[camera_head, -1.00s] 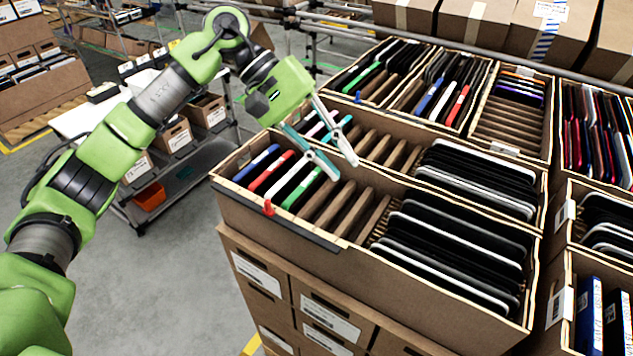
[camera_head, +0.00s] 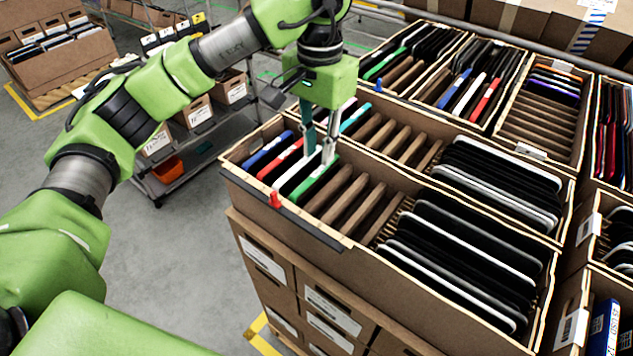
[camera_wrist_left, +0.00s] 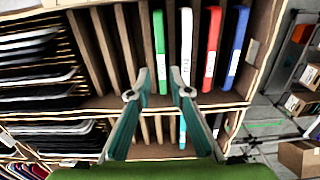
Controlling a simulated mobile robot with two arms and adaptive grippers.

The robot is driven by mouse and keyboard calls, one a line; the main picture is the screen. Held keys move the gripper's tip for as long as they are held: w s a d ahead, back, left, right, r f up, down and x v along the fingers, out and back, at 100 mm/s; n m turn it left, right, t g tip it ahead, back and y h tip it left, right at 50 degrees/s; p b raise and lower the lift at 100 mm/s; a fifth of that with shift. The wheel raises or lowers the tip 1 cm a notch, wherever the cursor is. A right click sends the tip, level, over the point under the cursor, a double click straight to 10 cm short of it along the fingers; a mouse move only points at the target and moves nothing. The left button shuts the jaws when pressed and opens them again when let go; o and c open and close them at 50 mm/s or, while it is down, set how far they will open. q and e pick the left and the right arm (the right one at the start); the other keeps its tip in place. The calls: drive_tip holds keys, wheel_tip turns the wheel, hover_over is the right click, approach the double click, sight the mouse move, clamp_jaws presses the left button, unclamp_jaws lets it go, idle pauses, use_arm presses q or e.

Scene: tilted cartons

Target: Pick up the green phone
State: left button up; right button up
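The green phone (camera_head: 314,182) stands in a slot of the front carton, just right of a white phone (camera_head: 293,174). It also shows in the left wrist view (camera_wrist_left: 160,48), between the fingertip lines, with the white phone (camera_wrist_left: 186,45) on its right. My left gripper (camera_head: 319,155) points down over the top end of the green phone. In the wrist view its two fingers (camera_wrist_left: 160,84) are apart, with nothing held between them. Whether a finger touches a phone I cannot tell. My right gripper is not in view.
A red phone (camera_head: 280,160) and a blue phone (camera_head: 267,151) stand left of the white one. Empty cardboard slots (camera_head: 350,200) lie to the right, then a stack of black devices (camera_head: 465,255). A divider separates the carton behind, which holds a teal phone (camera_head: 355,116).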

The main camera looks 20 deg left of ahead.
sight(316, 173)
use_arm(q)
drive_tip(key=shift+f, duration=0.65)
drive_tip(key=shift+s+a+f+p, duration=0.15)
drive_tip(key=shift+s+f+p, duration=0.05)
drive_tip(key=shift+f+p, duration=0.45)
wheel_tip(316, 173, down, 3)
drive_tip(key=shift+a+f+p, duration=0.1)
drive_tip(key=shift+p, duration=0.95)
drive_tip(key=shift+f, duration=0.4)
clamp_jaws()
